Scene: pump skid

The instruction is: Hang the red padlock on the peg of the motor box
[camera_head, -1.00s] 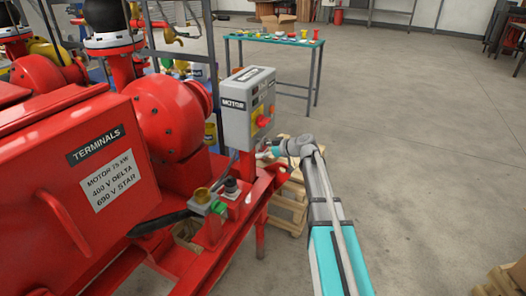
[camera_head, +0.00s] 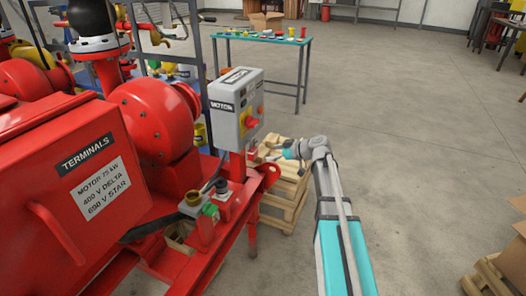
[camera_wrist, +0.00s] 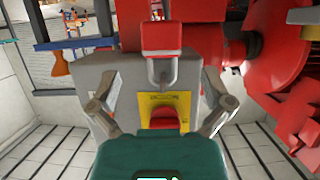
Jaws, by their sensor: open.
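The red padlock (camera_wrist: 162,38) shows in the wrist view, which is upside down. Its grey shackle is against the lower part of the grey motor box (camera_wrist: 105,72), and its body hangs clear of my fingers. The shackle appears to be on the peg, but the peg is not distinct. My gripper (camera_wrist: 160,82) is open, with one finger on each side and nothing between the tips. In the head view my gripper (camera_head: 279,152) is just right of and below the motor box (camera_head: 222,108). The padlock is too small to make out surely there.
The box has a red switch (camera_head: 252,122) on a yellow plate. The red terminal box (camera_head: 75,185) and skid lie to the left. A wooden pallet stack (camera_head: 285,195) stands behind my gripper. A teal-topped table (camera_head: 262,39) is further back. Open floor lies right.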

